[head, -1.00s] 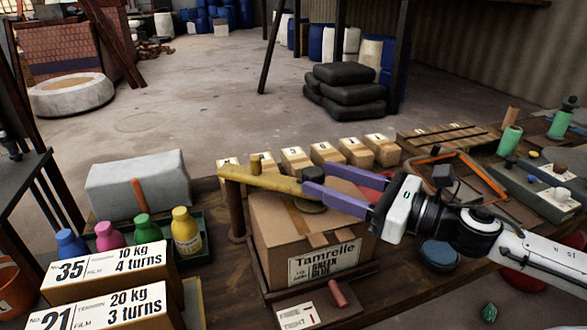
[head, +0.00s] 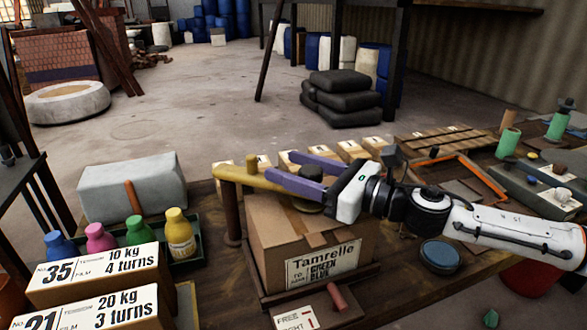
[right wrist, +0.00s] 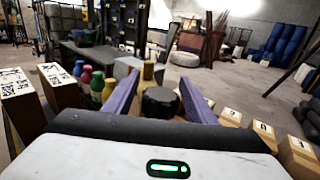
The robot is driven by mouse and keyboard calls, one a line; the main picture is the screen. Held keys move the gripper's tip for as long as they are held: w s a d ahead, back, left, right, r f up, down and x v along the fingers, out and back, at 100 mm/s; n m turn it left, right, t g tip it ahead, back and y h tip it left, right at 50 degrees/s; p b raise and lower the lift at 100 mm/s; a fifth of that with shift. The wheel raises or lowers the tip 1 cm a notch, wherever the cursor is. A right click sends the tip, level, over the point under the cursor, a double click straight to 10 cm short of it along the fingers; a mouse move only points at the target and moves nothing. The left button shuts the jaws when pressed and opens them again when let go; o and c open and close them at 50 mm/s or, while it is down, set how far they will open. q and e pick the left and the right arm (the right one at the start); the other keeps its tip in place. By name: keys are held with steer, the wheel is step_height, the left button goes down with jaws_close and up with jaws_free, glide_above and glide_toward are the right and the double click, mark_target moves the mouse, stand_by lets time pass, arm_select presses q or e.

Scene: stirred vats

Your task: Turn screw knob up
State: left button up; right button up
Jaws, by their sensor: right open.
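A yellow arm (head: 240,178) on a brown post (head: 230,214) reaches over a cardboard box (head: 275,232). A dark round screw knob (head: 311,172) sits at its end, above a dark disc (head: 308,205) by the box top. My right gripper (head: 279,166) is open, its purple fingers on either side of the knob. In the right wrist view the knob (right wrist: 159,101) stands between the fingers (right wrist: 157,98), with a gap visible on both sides. The knob's lower part is partly hidden by the near finger. My left gripper is out of view.
A small card with a red peg (head: 337,296) lies before the box. Label boxes (head: 95,268) and coloured bottles (head: 179,235) stand at the left. A blue round tin (head: 440,256) is below my right arm. Small cartons (head: 350,150) line the back edge.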

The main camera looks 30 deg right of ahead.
steer(key=c, duration=1)
steer(key=shift+c, duration=0.2)
